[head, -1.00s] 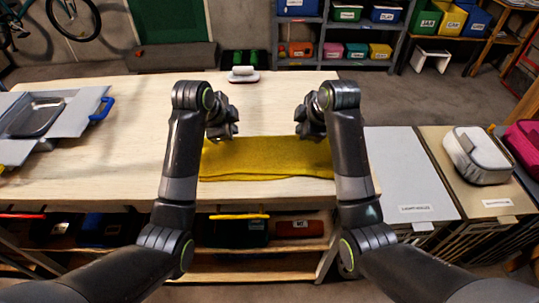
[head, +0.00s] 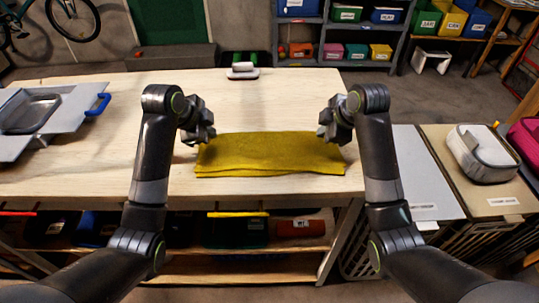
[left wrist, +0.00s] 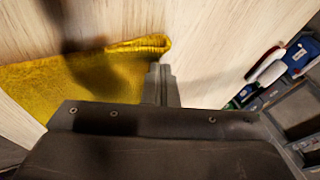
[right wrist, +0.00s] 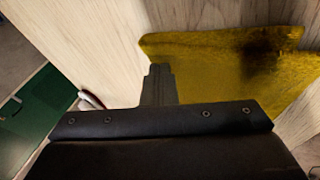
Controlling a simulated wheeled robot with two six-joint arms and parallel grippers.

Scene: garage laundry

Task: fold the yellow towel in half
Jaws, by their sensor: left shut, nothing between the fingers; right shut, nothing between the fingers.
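The yellow towel (head: 270,155) lies flat on the wooden table as a wide, short strip. Along its front edge two layers show, slightly offset. My left gripper (head: 205,135) is just off the towel's back left corner, shut and empty. In the left wrist view its fingers (left wrist: 160,85) are beside a rounded towel edge (left wrist: 130,48). My right gripper (head: 327,133) is at the towel's back right corner, shut and empty. In the right wrist view its fingers (right wrist: 158,85) are beside the towel's corner (right wrist: 190,55). Whether either touches the cloth I cannot tell.
The table (head: 90,165) is clear around the towel. A metal tray (head: 30,117) on grey panels is at the left. A small white and red object (head: 242,71) stands at the back edge. A white case (head: 482,153) sits on a separate surface at the right.

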